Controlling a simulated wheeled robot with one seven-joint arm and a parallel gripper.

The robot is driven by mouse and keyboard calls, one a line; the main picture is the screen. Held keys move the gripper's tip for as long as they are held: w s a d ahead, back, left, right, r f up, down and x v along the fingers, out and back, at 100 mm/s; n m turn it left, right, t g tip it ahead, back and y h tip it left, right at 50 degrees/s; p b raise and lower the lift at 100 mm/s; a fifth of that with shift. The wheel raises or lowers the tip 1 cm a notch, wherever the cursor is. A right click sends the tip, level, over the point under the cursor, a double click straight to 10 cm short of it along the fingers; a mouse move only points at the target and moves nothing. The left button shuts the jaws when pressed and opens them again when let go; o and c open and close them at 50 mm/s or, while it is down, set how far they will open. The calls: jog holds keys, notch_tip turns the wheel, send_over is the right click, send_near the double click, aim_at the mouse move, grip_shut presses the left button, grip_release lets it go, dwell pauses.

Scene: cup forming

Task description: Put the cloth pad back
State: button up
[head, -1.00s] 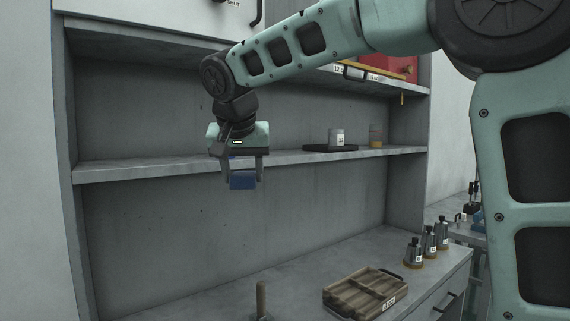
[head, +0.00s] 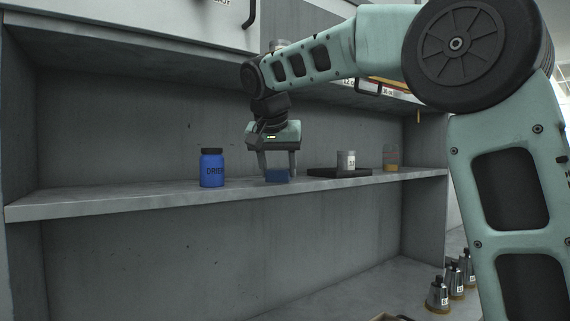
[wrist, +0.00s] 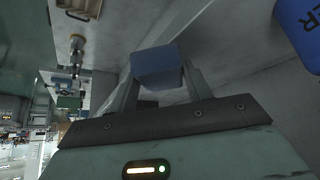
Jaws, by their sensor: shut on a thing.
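The cloth pad (head: 277,176) is a small blue block. My gripper (head: 278,172) is shut on it, pointing down at the middle shelf (head: 120,202). In the head view the pad appears level with the shelf top, between a blue bottle and a dark flat tray; I cannot tell whether it touches the shelf. In the wrist view the pad (wrist: 157,60) sits between the fingertips, with the shelf's front edge passing behind it. The fingers partly hide its sides.
The blue bottle (head: 212,168) with a dark cap stands left of my gripper. The dark tray (head: 338,172) with a grey canister (head: 346,160) lies to the right, then an amber jar (head: 390,157). Several metal flasks (head: 438,294) stand on the lower counter. The shelf's left end is clear.

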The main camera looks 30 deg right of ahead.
aim_at(276, 177)
jog(key=w+d, duration=0.3)
jog(key=shift+w+p, duration=0.15)
jog(key=shift+p, duration=0.25)
jog(key=w+d+p, duration=0.1)
jog(key=w+d, duration=0.2)
jog(key=shift+w+d+r+p, duration=0.1)
jog(key=shift+p, duration=0.2)
jog(key=shift+f, duration=0.4)
jog(key=shift+c, duration=0.2)
jog(key=o, duration=1)
jog(key=shift+f, duration=0.1)
jog(key=shift+o, duration=0.2)
jog(key=shift+a+r, duration=0.25)
jog(key=shift+r, duration=0.2)
jog(key=s+a+b, duration=0.1)
jog(key=s+a, duration=0.3)
jog(key=s+a+b, duration=0.2)
jog(key=s+a, duration=0.2)
jog(key=s, duration=0.1)
jog(key=shift+s+a+r+b, duration=0.15)
jog(key=shift+b, duration=0.15)
